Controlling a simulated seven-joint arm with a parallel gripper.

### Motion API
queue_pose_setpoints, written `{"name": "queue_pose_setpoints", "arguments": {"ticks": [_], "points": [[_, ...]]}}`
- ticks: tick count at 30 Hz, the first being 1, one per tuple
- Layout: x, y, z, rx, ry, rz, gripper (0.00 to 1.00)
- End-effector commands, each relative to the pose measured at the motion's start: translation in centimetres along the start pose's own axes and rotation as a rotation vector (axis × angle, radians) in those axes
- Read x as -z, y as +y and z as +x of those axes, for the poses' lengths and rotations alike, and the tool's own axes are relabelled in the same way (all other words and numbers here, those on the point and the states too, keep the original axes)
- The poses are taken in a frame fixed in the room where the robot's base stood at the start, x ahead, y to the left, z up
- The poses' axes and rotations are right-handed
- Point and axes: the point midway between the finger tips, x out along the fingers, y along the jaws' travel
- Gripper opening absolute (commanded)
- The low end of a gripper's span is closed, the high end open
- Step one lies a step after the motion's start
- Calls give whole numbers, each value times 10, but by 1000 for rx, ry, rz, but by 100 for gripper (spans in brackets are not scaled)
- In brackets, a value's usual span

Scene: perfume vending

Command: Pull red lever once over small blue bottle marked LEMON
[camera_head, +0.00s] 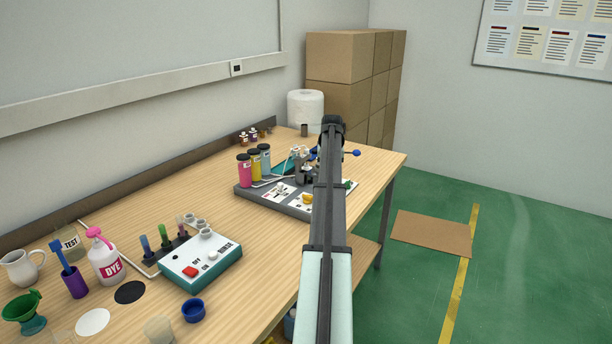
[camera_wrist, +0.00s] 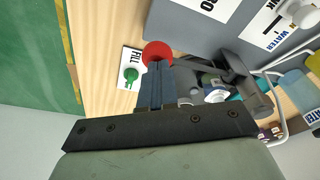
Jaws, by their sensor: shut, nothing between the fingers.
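In the wrist view, my gripper (camera_wrist: 157,66) is shut and empty, its dark fingertips at the lower edge of a round red knob (camera_wrist: 157,52). A small bottle (camera_wrist: 213,87) with a whitish lower part stands right of the fingers, inside a dark grey fixture (camera_wrist: 235,75). I cannot read LEMON on it. In the head view my arm hides the gripper and the red knob.
A rinse unit (camera_head: 202,263) stands nearer. Cardboard boxes (camera_head: 340,58) stand behind the table.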

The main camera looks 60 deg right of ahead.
Motion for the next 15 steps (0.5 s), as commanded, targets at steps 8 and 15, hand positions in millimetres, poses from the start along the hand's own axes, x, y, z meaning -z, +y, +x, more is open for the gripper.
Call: {"name": "queue_pose_setpoints", "arguments": {"ticks": [8,15], "points": [[-2,0,9,1,1,0,0],[-3,0,17,1,0,0,0]]}}
